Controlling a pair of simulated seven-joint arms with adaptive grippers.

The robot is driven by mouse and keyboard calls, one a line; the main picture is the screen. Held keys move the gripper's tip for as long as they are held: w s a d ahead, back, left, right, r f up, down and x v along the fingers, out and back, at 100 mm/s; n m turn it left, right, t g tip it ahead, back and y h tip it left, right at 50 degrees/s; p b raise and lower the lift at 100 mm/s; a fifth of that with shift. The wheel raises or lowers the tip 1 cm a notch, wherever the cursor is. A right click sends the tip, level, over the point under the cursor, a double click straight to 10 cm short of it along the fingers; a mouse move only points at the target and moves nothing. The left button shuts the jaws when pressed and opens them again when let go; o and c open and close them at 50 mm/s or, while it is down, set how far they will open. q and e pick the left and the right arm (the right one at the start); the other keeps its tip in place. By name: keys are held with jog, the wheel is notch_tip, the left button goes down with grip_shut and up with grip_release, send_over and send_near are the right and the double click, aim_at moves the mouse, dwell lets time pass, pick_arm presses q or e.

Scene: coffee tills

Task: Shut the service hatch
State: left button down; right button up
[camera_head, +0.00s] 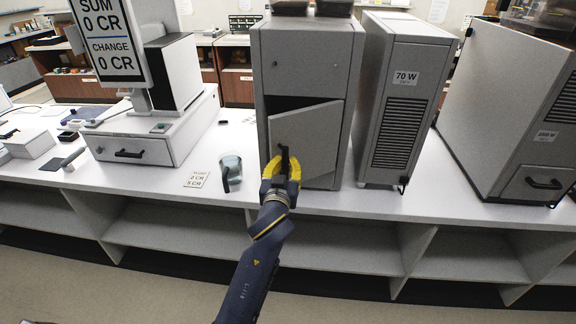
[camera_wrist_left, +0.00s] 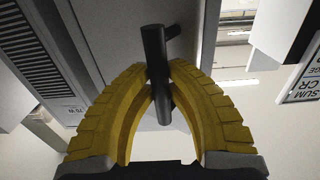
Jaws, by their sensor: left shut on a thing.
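The service hatch (camera_head: 306,134) is a grey door on the front of a grey cabinet (camera_head: 306,62). It stands ajar and tilted, with a dark gap above it. A black bar handle (camera_head: 285,158) is on the hatch. My left gripper (camera_head: 282,170) has yellow fingers and is shut on this handle. In the left wrist view the black handle (camera_wrist_left: 155,62) stands between the two yellow fingertips (camera_wrist_left: 160,85), with the grey hatch face (camera_wrist_left: 110,40) behind it. My right gripper is not in view.
A clear jug (camera_head: 231,168) and a price card (camera_head: 197,179) stand left of the cabinet on the white counter (camera_head: 240,190). A till with a drawer (camera_head: 140,150) is further left. A 70 W machine (camera_head: 400,100) stands close on the right, and another grey machine (camera_head: 500,110) beyond it.

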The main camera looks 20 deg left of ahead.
pick_arm(q)
jog(key=shift+w+a, duration=0.7)
jog(key=shift+a, duration=0.4)
jog(key=shift+w+a, duration=0.9)
jog(key=shift+w, duration=0.2)
jog(key=shift+w+a, duration=0.9)
jog(key=shift+w, duration=0.15)
jog(key=shift+w+a, duration=0.45)
jog(key=shift+w, duration=0.4)
jog(key=shift+w+a, duration=0.45)
jog(key=shift+w, duration=0.35)
jog(key=shift+w+a, duration=0.45)
jog(key=shift+w, duration=0.55)
